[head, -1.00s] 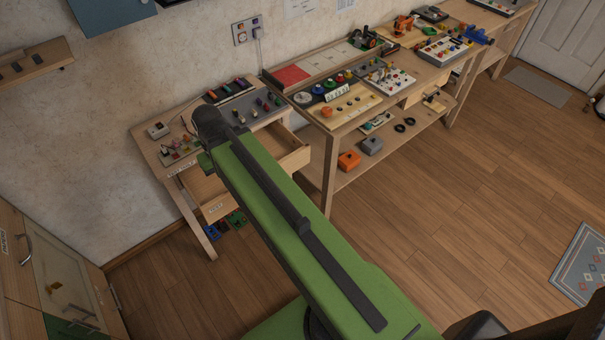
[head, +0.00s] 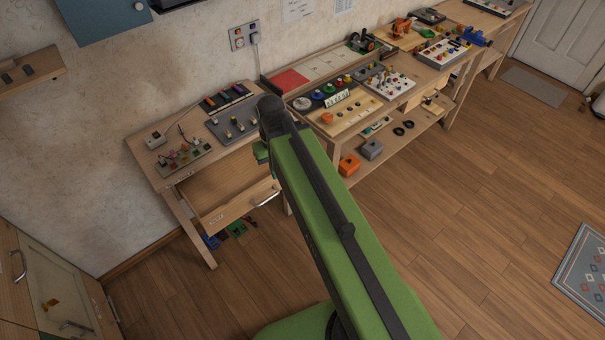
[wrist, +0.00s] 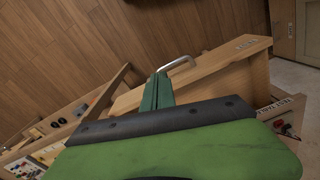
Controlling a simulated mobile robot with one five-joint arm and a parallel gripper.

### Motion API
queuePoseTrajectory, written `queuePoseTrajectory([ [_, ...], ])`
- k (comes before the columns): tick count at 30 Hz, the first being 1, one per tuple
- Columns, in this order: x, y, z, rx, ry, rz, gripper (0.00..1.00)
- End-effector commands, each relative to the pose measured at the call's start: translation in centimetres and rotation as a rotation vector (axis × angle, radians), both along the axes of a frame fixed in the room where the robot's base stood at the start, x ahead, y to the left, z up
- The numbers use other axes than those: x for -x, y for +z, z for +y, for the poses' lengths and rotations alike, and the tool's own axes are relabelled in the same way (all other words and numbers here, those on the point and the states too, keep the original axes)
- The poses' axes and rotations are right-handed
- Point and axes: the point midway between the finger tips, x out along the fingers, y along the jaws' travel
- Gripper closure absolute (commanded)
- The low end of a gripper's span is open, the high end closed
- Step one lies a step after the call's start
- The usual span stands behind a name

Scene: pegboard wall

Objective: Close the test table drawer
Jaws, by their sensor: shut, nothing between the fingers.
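The test table (head: 165,170) stands against the wall in the head view. Its wooden drawer (head: 225,211) is pulled out, with part of its inside showing. The metal handle (head: 266,197) is on the drawer front, whose right end my arm covers. In the wrist view the drawer front (wrist: 225,65) and handle (wrist: 178,64) lie just beyond my gripper (wrist: 160,85). My gripper is shut and empty, its green fingers near the handle; I cannot tell if they touch. In the head view my arm mostly hides my gripper (head: 262,152).
Small boards and switches lie on the test table top. A longer workbench (head: 350,115) with loaded boards and a lower shelf stands to the right. A cabinet (head: 50,280) is at the lower left.

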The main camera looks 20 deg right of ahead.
Motion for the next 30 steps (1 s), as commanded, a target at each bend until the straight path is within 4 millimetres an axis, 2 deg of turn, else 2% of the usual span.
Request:
queuePoseTrajectory([
  [2, -0.1, -1.6, -1.1, -0.039, 0.088, -0.008, 1.00],
  [5, -0.4, -3.8, -3.3, -0.125, 0.336, -0.051, 1.00],
  [9, -0.7, -6.4, -7.4, -0.231, 0.774, -0.214, 1.00],
  [15, -0.7, -8.1, -13.1, -0.207, 1.316, -0.530, 1.00],
  [18, -0.6, -8.2, -15.0, -0.147, 1.493, -0.647, 1.00],
  [24, -0.5, -7.9, -16.5, -0.075, 1.641, -0.740, 1.00],
  [27, -0.5, -7.9, -16.5, -0.072, 1.648, -0.743, 1.00],
  [30, -0.8, -8.7, -16.0, -0.074, 1.650, -0.742, 1.00],
])
